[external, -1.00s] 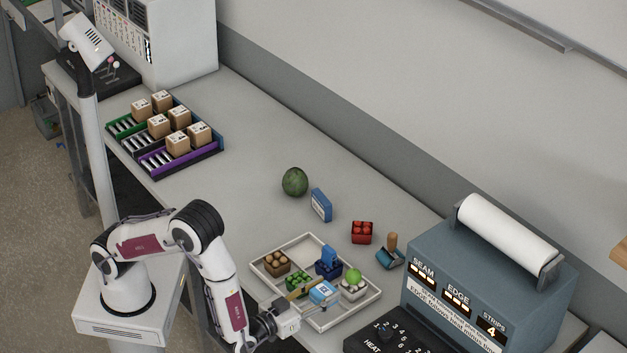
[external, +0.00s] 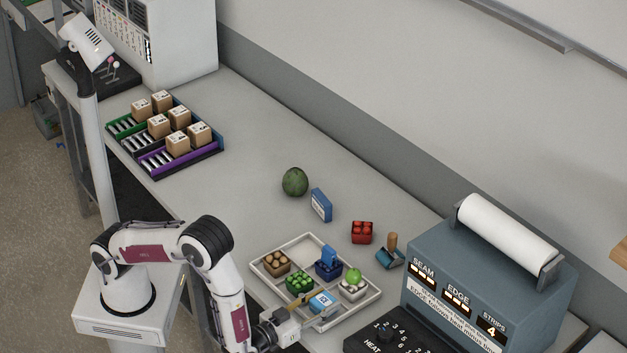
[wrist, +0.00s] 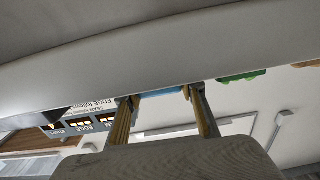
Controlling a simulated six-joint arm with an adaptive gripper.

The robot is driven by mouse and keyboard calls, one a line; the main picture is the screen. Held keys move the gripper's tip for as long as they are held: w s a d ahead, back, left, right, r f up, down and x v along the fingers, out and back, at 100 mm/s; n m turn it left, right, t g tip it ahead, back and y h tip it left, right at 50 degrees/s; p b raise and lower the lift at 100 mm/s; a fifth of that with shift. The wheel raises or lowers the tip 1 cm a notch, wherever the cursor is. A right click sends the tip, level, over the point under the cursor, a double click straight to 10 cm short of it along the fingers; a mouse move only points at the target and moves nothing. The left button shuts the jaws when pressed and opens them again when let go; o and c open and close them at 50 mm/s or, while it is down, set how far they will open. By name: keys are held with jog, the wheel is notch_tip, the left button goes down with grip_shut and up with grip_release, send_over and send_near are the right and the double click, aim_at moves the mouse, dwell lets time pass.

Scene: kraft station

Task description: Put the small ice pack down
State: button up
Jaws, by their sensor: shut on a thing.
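The small ice pack (external: 321,300) is a light blue block with a white label. It is between the fingers of my gripper (external: 312,304), which is shut on it. They are at the front part of the divided white tray (external: 262,288); I cannot tell whether the pack touches the tray floor. In the wrist view my two fingers (wrist: 160,104) hold a blue edge of the pack (wrist: 160,93); the rest of it is hidden.
The tray also holds a brown egg carton (external: 276,262), a green-filled punnet (external: 299,281), a dark blue punnet (external: 328,268) and a white carton with a green ball (external: 353,285). A blue box (external: 320,205), red punnet (external: 362,232) and sealing machine (external: 480,270) stand nearby.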

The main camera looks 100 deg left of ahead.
aim_at(315, 311)
jog(key=shift+f, duration=0.1)
jog(key=o, duration=1.2)
jog(key=shift+s+d, duration=0.15)
jog(key=shift+v, duration=3.7)
jog(key=shift+f, duration=0.1)
jog(key=shift+c, duration=0.4)
